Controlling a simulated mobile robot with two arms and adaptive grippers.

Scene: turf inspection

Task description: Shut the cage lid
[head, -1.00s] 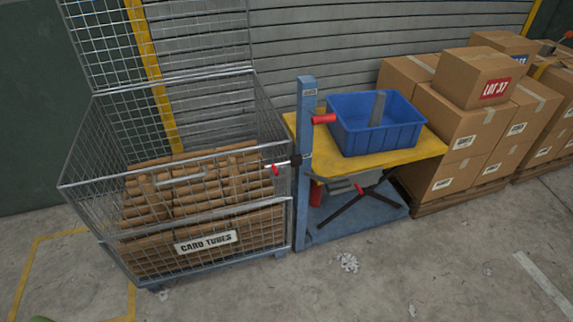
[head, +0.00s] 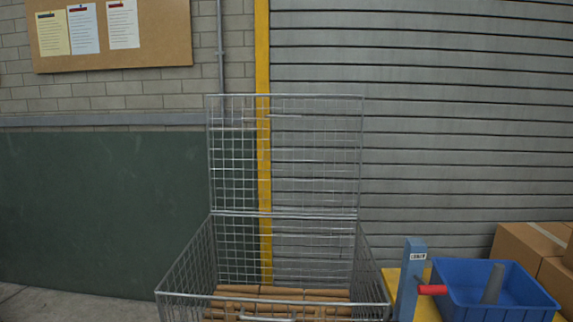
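The wire cage (head: 178,280) stands low in the middle of the head view, cut off by the bottom edge. Its mesh lid (head: 310,150) stands upright at the back edge, so the cage is open at the top. Brown card tubes (head: 300,292) lie inside, below the rim. A small handle shows at the front rim, near the bottom of the picture. Neither of my grippers is in view.
Right of the cage stand a blue post (head: 411,275) with a red handle (head: 433,290) and a blue bin (head: 485,300) on a yellow table. Cardboard boxes (head: 530,245) are at the far right. A grey shutter (head: 440,120) and green wall (head: 110,200) stand behind. Floor shows at lower left.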

